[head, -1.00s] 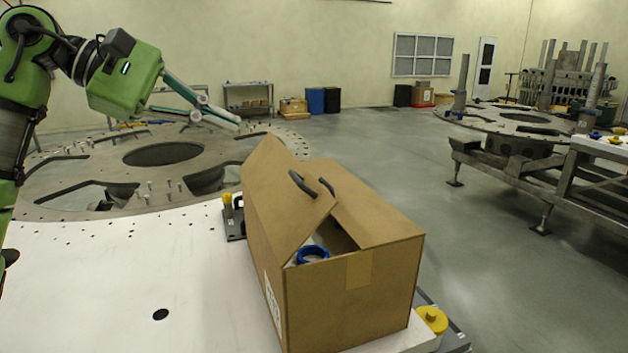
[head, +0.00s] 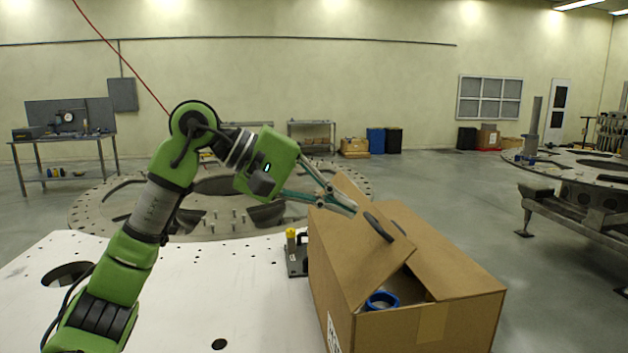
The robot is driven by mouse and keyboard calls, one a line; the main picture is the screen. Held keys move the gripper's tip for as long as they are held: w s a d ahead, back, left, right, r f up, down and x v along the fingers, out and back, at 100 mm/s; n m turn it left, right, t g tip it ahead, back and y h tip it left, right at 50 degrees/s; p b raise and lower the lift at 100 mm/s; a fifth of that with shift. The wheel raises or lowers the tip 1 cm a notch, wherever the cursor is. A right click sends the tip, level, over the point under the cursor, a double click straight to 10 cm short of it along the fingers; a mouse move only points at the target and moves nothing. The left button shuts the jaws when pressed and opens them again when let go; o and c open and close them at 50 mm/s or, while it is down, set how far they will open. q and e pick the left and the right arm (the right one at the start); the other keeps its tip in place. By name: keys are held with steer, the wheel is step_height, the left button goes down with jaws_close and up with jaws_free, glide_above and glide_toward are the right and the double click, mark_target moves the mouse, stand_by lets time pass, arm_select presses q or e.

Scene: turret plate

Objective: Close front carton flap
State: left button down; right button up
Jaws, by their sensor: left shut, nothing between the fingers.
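A brown carton (head: 430,323) stands on the white table in the head view. The other flap (head: 438,254) lies nearly flat at the right. A blue ring-shaped part (head: 381,300) shows inside through the gap. My left gripper (head: 347,202) is shut and empty, just behind the raised flap's upper left edge; whether it touches cannot be told. My right gripper is out of view.
The white table (head: 190,290) has free room left of the carton. A dark fixture with a yellow knob (head: 291,240) stands behind the carton's left side. A large round turret plate (head: 110,207) lies behind the table.

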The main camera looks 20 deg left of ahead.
arm_select(q)
steer(key=shift+p+x, duration=0.3)
steer(key=shift+x, duration=1.15)
